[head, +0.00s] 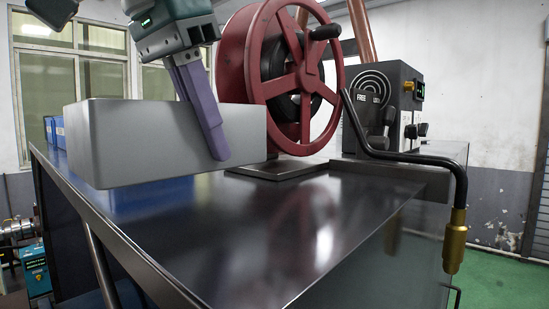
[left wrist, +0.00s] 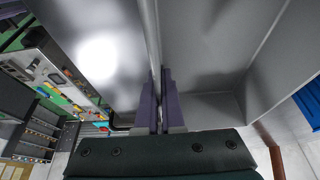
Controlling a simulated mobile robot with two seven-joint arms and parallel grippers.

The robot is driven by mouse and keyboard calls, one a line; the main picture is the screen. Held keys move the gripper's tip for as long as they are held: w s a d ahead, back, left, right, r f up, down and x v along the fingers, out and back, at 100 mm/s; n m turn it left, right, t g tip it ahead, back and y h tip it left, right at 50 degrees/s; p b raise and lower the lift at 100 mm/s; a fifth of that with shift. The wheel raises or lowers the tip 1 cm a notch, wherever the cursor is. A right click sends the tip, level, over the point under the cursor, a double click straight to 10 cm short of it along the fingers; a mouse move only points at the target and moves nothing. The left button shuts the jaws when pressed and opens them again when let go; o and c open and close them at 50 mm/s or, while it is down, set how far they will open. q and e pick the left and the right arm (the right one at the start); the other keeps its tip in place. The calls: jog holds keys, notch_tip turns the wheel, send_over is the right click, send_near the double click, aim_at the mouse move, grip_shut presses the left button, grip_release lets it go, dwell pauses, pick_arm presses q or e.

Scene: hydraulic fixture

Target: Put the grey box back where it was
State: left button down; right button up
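The grey box (head: 165,145) is a plain, smooth block shape in the head view, at the left over the dark metal table (head: 290,230). It looks raised a little above the table top. My left gripper (head: 215,145) comes down from above, with one purple finger against the box's near side. In the left wrist view the purple fingers (left wrist: 160,105) lie on either side of the thin wall of the grey box (left wrist: 153,40), closed on it. The far finger is hidden in the head view. My right gripper is not in view.
A red hand wheel (head: 290,75) on a base plate stands behind the box. A dark control unit (head: 385,105) is to its right. A black bent handle (head: 405,155) with a brass end overhangs the right edge. Blue boxes (head: 55,130) are at the far left. The front table top is clear.

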aim_at(215, 166)
pick_arm(q)
jog(key=shift+w+d, duration=0.25)
jog(key=shift+w, duration=0.05)
jog(key=shift+w+f, duration=0.1)
jog(key=shift+f, duration=1.65)
jog(key=shift+f, duration=0.15)
jog(key=c, duration=1)
grip_release()
jog(key=shift+c, duration=0.2)
jog(key=shift+v, duration=4)
